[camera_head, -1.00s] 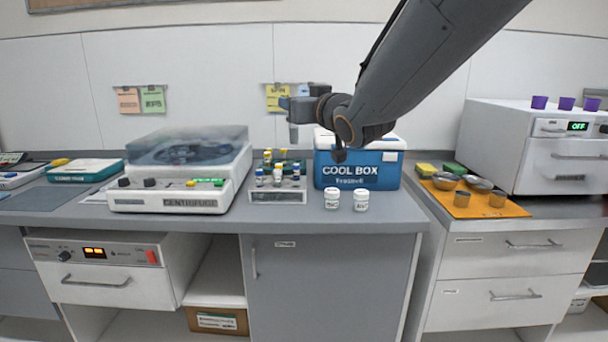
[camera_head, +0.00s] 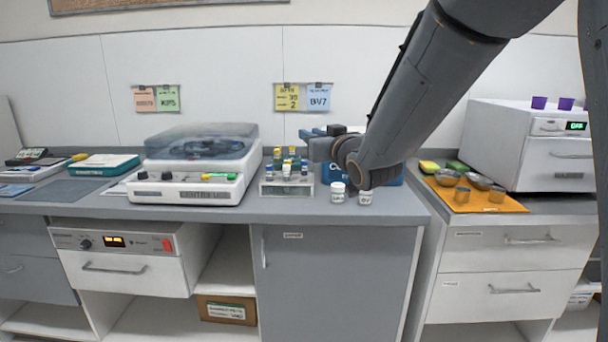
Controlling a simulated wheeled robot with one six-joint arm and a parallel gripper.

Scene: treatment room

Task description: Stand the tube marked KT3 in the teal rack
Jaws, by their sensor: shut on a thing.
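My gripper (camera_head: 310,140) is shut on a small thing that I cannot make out. It is above and just right of the grey-white rack (camera_head: 287,189). Several tubes with blue, white, yellow and green caps (camera_head: 287,165) stand in and behind this rack. Their marks are too small to read, so I cannot tell which is KT3. I cannot make out a teal rack; the area behind the front rack is crowded and partly hidden.
A centrifuge (camera_head: 190,190) stands left of the rack. Two white jars (camera_head: 338,192) stand to its right, before a blue cool box (camera_head: 412,200) mostly hidden by my arm. An orange tray (camera_head: 492,205) with bowls lies right.

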